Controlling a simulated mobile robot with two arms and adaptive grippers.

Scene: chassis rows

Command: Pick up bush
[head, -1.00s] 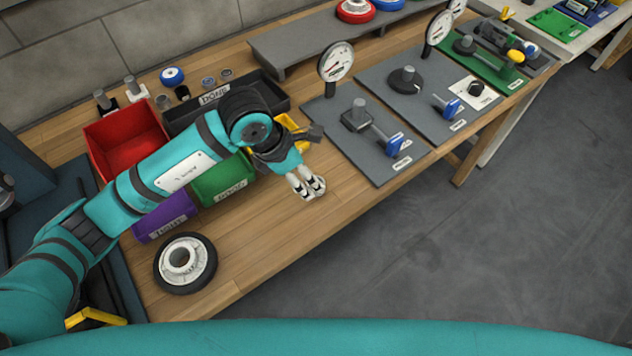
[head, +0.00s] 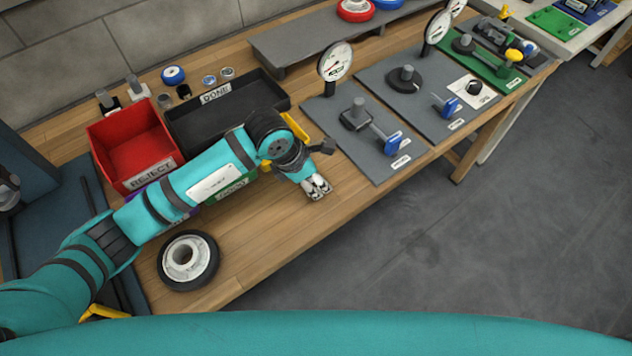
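I cannot tell for certain which thing is the bush. Two small grey ring-shaped parts (head: 209,81) stand at the back of the wooden table, and a small black cylinder (head: 183,91) stands left of them. My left gripper (head: 318,188) hangs over the table's front part, right of the bins and apart from these small parts. Its white fingers are close together and point toward the front edge. No held part shows, but whether they are open or shut is too small to tell. My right gripper is out of view.
A red REJECT bin (head: 94,141) and a black DONE tray (head: 281,103) stand behind my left arm, which mostly hides the green and purple bins. A black-rimmed wheel (head: 207,272) lies front left. Grey gauge plates (head: 372,172) stand right.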

